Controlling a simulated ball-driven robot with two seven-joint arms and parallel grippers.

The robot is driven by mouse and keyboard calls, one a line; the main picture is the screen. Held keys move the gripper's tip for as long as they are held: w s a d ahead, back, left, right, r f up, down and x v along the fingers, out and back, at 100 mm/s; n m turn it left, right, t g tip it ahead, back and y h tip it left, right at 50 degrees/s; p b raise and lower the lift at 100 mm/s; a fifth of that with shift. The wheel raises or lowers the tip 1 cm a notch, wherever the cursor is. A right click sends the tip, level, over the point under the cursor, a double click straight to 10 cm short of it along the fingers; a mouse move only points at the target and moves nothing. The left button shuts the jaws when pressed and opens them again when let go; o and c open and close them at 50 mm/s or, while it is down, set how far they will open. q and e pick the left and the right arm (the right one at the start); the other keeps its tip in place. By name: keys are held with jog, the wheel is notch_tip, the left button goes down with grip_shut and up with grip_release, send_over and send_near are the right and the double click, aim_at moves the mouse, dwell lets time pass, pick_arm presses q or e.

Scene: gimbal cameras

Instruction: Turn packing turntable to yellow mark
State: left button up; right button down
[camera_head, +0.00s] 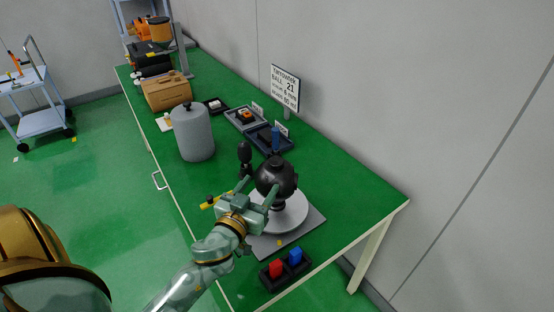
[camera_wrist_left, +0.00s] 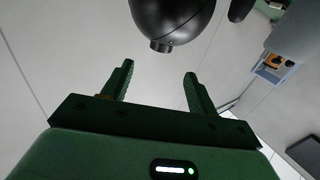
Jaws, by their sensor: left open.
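The packing turntable is a white disc (camera_head: 292,214) on a grey square base plate (camera_head: 312,226), near the close end of the green bench. A small yellow mark (camera_head: 279,242) shows at the base's front edge. A round black gimbal camera (camera_head: 276,174) stands over the disc on a dark stem. My left gripper (camera_head: 258,187) is open beside the black camera, in front of it. In the left wrist view the gripper's two fingers (camera_wrist_left: 158,72) are apart with nothing between them, and the black ball (camera_wrist_left: 172,18) is beyond them. The arm hides part of the disc and plate.
A dark tray (camera_head: 286,268) with red and blue blocks lies in front of the plate. A yellow-and-black tool (camera_head: 215,201) lies left of the gripper. A grey canister (camera_head: 193,133), trays (camera_head: 270,138) and a sign (camera_head: 285,87) stand farther back. The bench's right corner is clear.

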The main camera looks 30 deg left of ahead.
aim_at(273, 166)
pick_arm(q)
jog(key=w, duration=0.3)
jog(key=w+a, duration=0.1)
jog(key=w, duration=0.3)
jog(key=w+a, duration=0.1)
jog(key=w, duration=0.2)
jog(key=shift+w, duration=0.4)
jog(key=shift+d, duration=0.1)
grip_shut()
